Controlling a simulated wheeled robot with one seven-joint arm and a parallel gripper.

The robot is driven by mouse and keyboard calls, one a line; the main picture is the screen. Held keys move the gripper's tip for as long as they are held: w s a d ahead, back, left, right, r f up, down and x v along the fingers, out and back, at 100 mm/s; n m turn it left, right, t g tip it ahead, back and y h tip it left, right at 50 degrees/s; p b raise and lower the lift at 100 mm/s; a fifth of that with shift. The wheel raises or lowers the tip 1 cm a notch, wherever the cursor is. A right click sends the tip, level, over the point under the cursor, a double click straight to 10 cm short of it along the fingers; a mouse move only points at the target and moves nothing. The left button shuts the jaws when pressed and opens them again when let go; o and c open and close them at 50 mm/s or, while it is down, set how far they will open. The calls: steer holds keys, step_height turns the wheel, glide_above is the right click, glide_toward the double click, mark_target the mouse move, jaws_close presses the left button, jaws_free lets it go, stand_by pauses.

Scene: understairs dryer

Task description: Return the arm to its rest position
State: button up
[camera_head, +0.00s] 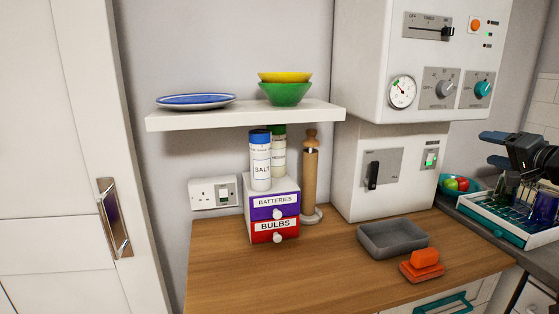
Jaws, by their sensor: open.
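My gripper (484,147) is at the right edge of the head view. Its dark fingers point left and are apart, with nothing between them. It hangs in the air above the right end of the counter, near a teal-and-white rack (478,215). Most of my arm is outside the picture, past the right edge.
A wooden counter (330,275) holds a small drawer box (273,207), a grey tray (392,238) and an orange object (422,266). A shelf (215,118) and white control cabinets (385,60) are behind.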

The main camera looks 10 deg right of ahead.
steer(key=s+a+f+g+h, duration=0.1)
steer(key=s+a+f, duration=0.1)
steer(key=a+f, duration=0.35)
steer(key=s+a+f, duration=0.2)
steer(key=f, duration=0.7)
steer(key=s+a+f+g+h, duration=0.1)
steer(key=s+a+f, duration=0.25)
steer(key=f, duration=0.35)
steer(key=s+a+f+n+g, duration=0.1)
steer(key=s+a+f+n, duration=0.2)
steer(key=s+a+f, duration=0.8)
steer(key=s+a+n, duration=0.4)
steer(key=s+a, duration=0.9)
steer(key=s, duration=0.5)
steer(key=s+a+r+n+y, duration=0.1)
steer(key=s+a+r+n, duration=0.1)
steer(key=s+a+r, duration=0.2)
steer(key=s+a+r+n+t+y, duration=0.1)
steer(key=s+a+r+n+y, duration=0.1)
steer(key=s+r, duration=0.5)
steer(key=s+a+n, duration=0.1)
steer(key=s+a, duration=0.1)
steer(key=s, duration=0.2)
steer(key=shift+r, duration=0.25)
